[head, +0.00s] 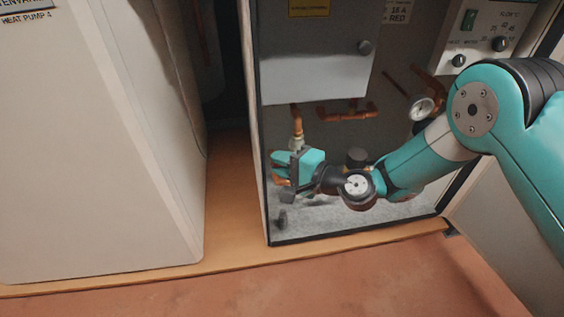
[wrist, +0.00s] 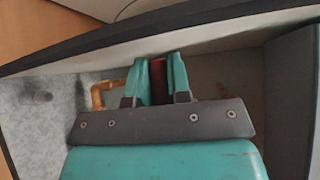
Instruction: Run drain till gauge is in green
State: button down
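The round white gauge (head: 421,108) sits on copper pipework inside the open heat pump cabinet, right of centre in the head view. Its needle and coloured zones are too small to read. My gripper (head: 283,168) is low at the cabinet's left side, by a brass fitting on a copper pipe (head: 297,128). In the wrist view, my gripper's two teal fingers (wrist: 160,82) stand either side of a narrow red part (wrist: 159,68), which fills the gap between them. It looks like a valve handle. The drain outlet cannot be made out behind my gripper.
A control panel (head: 485,35) with a green switch and dials is at the upper right. A closed heat pump casing (head: 90,150) stands at left. A bent copper pipe (wrist: 98,95) is beside the fingers.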

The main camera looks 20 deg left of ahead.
jog(key=shift+r+p, duration=0.1)
jog(key=shift+p, duration=0.5)
jog(key=shift+n+h+p, duration=0.3)
jog(key=shift+p, duration=0.15)
jog(key=p, duration=0.1)
jog(key=n+h+p, duration=0.1)
jog(key=p, duration=0.1)
jog(key=shift+d+f+p, duration=0.1)
jog(key=shift+f+p, duration=0.2)
jog(key=h+p, duration=0.1)
jog(key=p, duration=0.1)
jog(key=f+n+h+p, duration=0.1)
jog(key=shift+w+d+f+t+h+p, duration=0.15)
jog(key=shift+t+h+p, duration=0.15)
jog(key=shift+t+p, duration=0.1)
jog(key=shift+w+d+f+n+h+p, duration=0.15)
jog(key=shift+d+f+n+h+p, duration=0.1)
jog(key=shift+f+n+h+p, duration=0.4)
jog(key=c, duration=1.1)
grip_release()
